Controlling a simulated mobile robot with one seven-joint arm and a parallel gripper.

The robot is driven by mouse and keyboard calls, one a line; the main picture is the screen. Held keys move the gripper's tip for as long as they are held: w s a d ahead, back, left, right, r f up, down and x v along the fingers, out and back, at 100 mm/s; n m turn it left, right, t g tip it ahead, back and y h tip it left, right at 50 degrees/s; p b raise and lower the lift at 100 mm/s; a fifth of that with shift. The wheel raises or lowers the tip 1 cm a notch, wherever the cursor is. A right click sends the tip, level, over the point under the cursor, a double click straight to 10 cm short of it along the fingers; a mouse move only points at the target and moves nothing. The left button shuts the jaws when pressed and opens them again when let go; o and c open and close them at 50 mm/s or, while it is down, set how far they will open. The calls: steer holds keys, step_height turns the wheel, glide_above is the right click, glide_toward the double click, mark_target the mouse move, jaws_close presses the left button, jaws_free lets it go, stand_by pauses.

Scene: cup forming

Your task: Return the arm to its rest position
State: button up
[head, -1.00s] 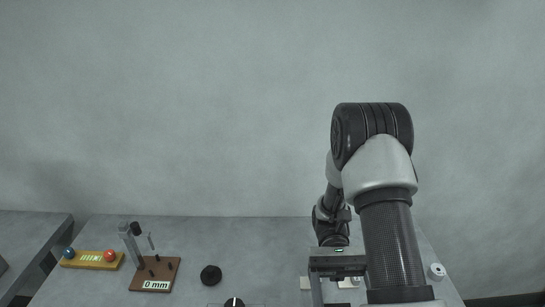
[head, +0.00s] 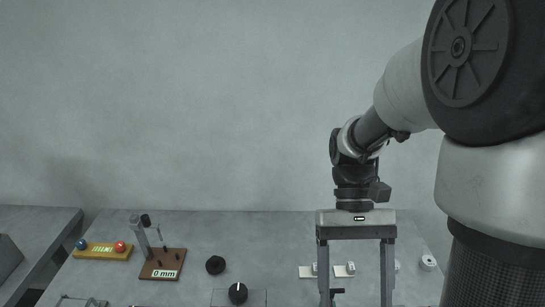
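My arm's upper links fill the right side of the head view. My gripper (head: 356,296) hangs pointing down over the right part of the grey table (head: 285,240). Its two long grey fingers stand wide apart, with no object seen held between them. The fingertips run to the bottom edge of the picture, so their very ends are not clear. A small dark part (head: 337,292) shows between the fingers; I cannot tell what it belongs to.
On the left are a yellow box with blue and red balls (head: 103,252) and a brown gauge stand (head: 162,267) reading 0 mm. Black round pieces (head: 215,265) and a dial (head: 238,293) lie mid-table. White pads (head: 306,271) sit behind the fingers. A white ring (head: 428,263) is at right.

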step_height(320, 180, up, 14)
steer(key=w+t+p, duration=0.2)
steer(key=t+p, duration=0.1)
steer(key=t, duration=1)
steer(key=shift+w+t, duration=0.3)
